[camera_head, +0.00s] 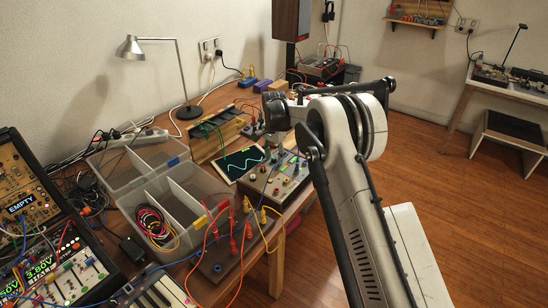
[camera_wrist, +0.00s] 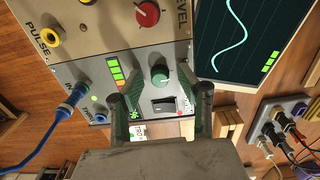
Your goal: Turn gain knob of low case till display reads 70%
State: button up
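A synth case with a dark display reading EMPTY (camera_head: 19,203) stands at the far left. Below it, a lower synth case (camera_head: 60,270) has green displays reading 3.80V (camera_head: 40,266), small knobs and patch cables. No gain label or percent reading is legible. My gripper (camera_wrist: 160,95) is open and empty, far right of these cases, over a grey instrument box (camera_head: 262,188).
A clear divided bin (camera_head: 135,170), a lamp (camera_head: 180,75) and loose cables crowd the bench. The box also carries a red knob (camera_wrist: 147,14) and a blue-cabled plug (camera_wrist: 75,95). Open floor lies right.

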jog(key=shift+f, duration=0.1)
grip_shut()
dwell(0.4)
jog(key=n+b, duration=0.2)
jog(key=shift+f+n, duration=0.1)
jog(key=shift+n, duration=0.3)
jog(key=shift+n+b, duration=1.05)
jog(key=shift+n, duration=0.75)
grip_release()
